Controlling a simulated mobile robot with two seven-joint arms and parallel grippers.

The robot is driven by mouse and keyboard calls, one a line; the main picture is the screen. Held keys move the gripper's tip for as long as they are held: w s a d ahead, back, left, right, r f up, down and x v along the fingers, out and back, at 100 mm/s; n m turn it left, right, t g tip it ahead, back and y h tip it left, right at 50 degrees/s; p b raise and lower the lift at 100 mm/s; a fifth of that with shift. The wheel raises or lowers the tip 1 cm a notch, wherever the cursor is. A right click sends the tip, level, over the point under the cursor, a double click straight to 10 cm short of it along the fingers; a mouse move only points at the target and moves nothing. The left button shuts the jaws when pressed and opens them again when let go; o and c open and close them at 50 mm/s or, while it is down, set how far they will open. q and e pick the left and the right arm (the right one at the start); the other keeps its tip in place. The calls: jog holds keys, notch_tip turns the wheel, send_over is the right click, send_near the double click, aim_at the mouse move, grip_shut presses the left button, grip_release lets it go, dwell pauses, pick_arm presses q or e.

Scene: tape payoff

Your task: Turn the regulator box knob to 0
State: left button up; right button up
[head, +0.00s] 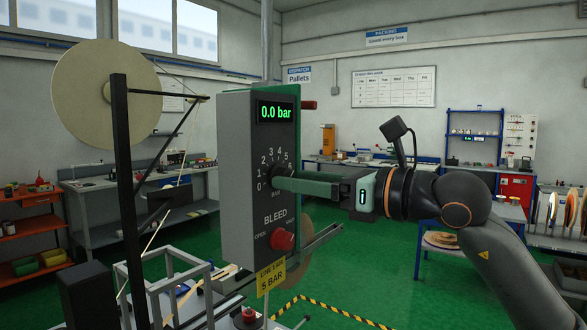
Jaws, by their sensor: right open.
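The grey regulator box (236,185) stands upright in the middle of the head view. My left gripper is not in view.
A red bleed knob (282,239) sits lower on the box, above a yellow 5 BAR tag (270,277). A large tape reel (104,95) on a dark post stands at left. Green floor (400,290) is open at right, with yellow-black floor tape. Workbenches line the walls.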

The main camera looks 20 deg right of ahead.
jog(key=shift+x, duration=0.9)
grip_shut()
